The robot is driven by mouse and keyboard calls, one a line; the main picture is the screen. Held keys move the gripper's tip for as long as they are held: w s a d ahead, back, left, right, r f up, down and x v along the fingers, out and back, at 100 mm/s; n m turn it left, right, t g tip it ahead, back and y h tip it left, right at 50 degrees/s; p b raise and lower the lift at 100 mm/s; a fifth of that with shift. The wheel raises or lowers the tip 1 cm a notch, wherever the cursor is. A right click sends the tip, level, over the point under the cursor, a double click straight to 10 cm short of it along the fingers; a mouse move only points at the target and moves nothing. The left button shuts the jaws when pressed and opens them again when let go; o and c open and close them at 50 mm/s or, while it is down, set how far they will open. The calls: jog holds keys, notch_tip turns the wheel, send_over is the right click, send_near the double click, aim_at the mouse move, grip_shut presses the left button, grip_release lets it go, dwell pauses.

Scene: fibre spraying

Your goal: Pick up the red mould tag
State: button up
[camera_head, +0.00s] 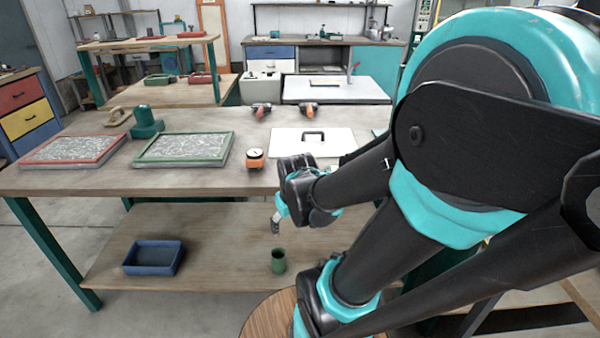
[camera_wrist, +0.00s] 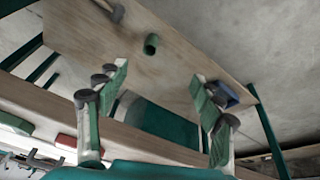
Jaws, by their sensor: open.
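I cannot make out a red mould tag for certain in either view. A red-framed mould (camera_head: 72,150) lies flat on the left of the workbench, with a green-framed mould (camera_head: 185,150) beside it. In the wrist view a red piece (camera_wrist: 66,142) shows at the lower left, but I cannot tell what it is. My gripper (camera_head: 276,222) hangs off the workbench's front edge, above the lower shelf and apart from both moulds. In the wrist view my gripper (camera_wrist: 160,80) is open, with nothing between its fingers.
On the lower shelf (camera_head: 205,255) stand a blue bin (camera_head: 153,257) and a green cup (camera_head: 278,261). The shelf between them is clear.

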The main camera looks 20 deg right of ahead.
jog(key=w+d+r+n+g+h, duration=0.2)
jog(key=w+r+n+g+h, duration=0.25)
jog(key=w+r+n, duration=1.3)
jog(key=d+f+m, duration=0.1)
jog(key=d+f, duration=0.1)
jog(key=f, duration=0.1)
jog(key=w+d+f+m, duration=0.1)
jog(key=d+f+m, duration=0.1)
jog(key=f, duration=0.2)
jog(key=d+f+m, duration=0.1)
jog(key=d+f, duration=0.1)
jog(key=f, duration=0.2)
jog(key=shift+w+d+g, duration=0.2)
jog(key=shift+w+g, duration=0.15)
jog(key=shift+w, duration=0.05)
jog(key=shift+c, duration=0.4)
jog(key=c, duration=1)
